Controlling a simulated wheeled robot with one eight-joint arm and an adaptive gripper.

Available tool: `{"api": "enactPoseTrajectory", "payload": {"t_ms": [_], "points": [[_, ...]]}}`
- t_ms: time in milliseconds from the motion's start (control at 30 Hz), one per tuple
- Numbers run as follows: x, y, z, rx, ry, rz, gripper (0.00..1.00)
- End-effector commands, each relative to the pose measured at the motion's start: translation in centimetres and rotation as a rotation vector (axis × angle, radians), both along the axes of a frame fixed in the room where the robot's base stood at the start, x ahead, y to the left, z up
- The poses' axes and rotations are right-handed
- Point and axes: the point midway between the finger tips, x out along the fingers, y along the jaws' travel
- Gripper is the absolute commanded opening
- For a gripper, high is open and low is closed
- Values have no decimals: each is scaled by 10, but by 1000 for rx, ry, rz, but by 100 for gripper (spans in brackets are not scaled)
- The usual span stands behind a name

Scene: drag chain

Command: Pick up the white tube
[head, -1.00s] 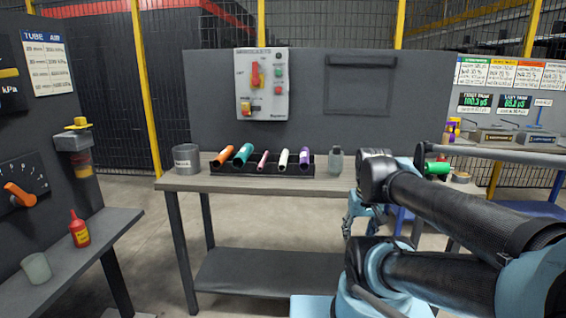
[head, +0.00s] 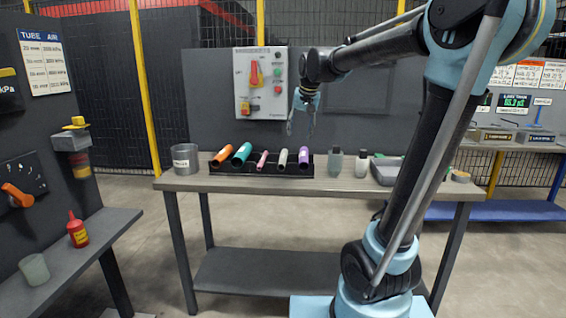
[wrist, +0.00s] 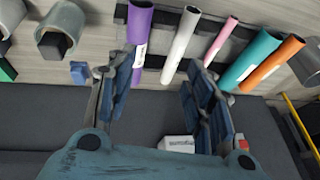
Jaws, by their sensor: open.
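The white tube (head: 283,158) lies tilted in a black rack (head: 213,167) on the workbench, between the pink tube (head: 262,160) and the purple tube (head: 303,157). In the wrist view the white tube (wrist: 181,45) shows beyond the fingertips, between the purple and pink tubes. My gripper (head: 301,130) is open and empty, above and slightly right of the white tube in the head view. In the wrist view my gripper (wrist: 158,68) has its two fingers spread, the left one overlapping the purple tube's lower part. Nothing touches the white tube visibly.
Orange (head: 222,156) and teal (head: 241,154) tubes share the rack. A grey cup (head: 185,157) stands left of it. A panel with a control box (head: 261,84) rises behind.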

Motion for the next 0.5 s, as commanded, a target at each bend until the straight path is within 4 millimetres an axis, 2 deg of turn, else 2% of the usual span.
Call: {"api": "enactPoseTrajectory", "payload": {"t_ms": [100,267,500], "points": [[19,19,10,15,-8,-2,48],[30,30,11,24,-13,-5,48],[44,36,-20,25,-14,-6,48]]}}
